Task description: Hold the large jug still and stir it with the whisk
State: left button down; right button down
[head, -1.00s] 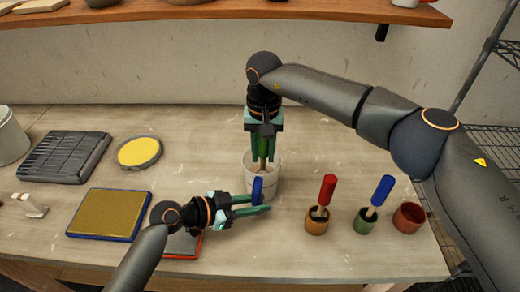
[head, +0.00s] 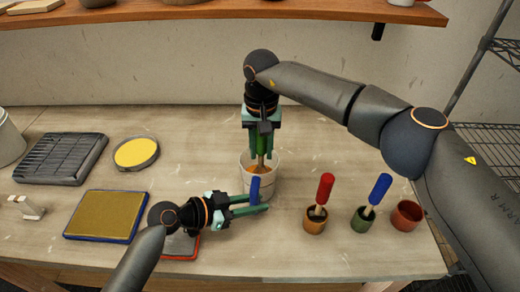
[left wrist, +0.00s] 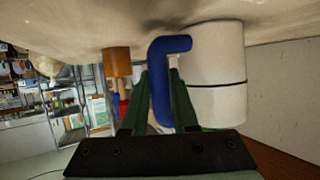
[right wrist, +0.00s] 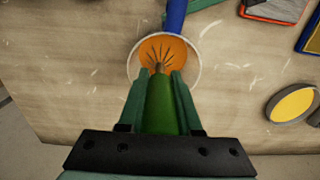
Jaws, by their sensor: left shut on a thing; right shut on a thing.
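The large jug (head: 272,186) is white with a blue handle (head: 255,188) and stands upright on the table. In the left wrist view its white wall (left wrist: 215,75) has a dark band. My left gripper (head: 261,205) is shut on the blue handle, low at the jug's front. The whisk has a green handle (head: 262,143), and my right gripper (head: 261,157) is shut on it above the jug. In the right wrist view the whisk's wires (right wrist: 158,54) point down into the jug, over its orange contents (right wrist: 177,49). How deep they reach is unclear.
To the right stand an orange pot (head: 314,221) and a green pot (head: 363,220) with handled tools, and an empty red pot (head: 406,215). To the left are a yellow round dish (head: 137,153), a framed yellow pad (head: 105,215) and a dark ribbed tray (head: 61,158).

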jog(key=shift+a, duration=0.1)
jog(key=shift+s+a, duration=0.2)
jog(key=shift+a, duration=0.05)
jog(key=shift+r, duration=6.1)
jog(key=shift+r, duration=2)
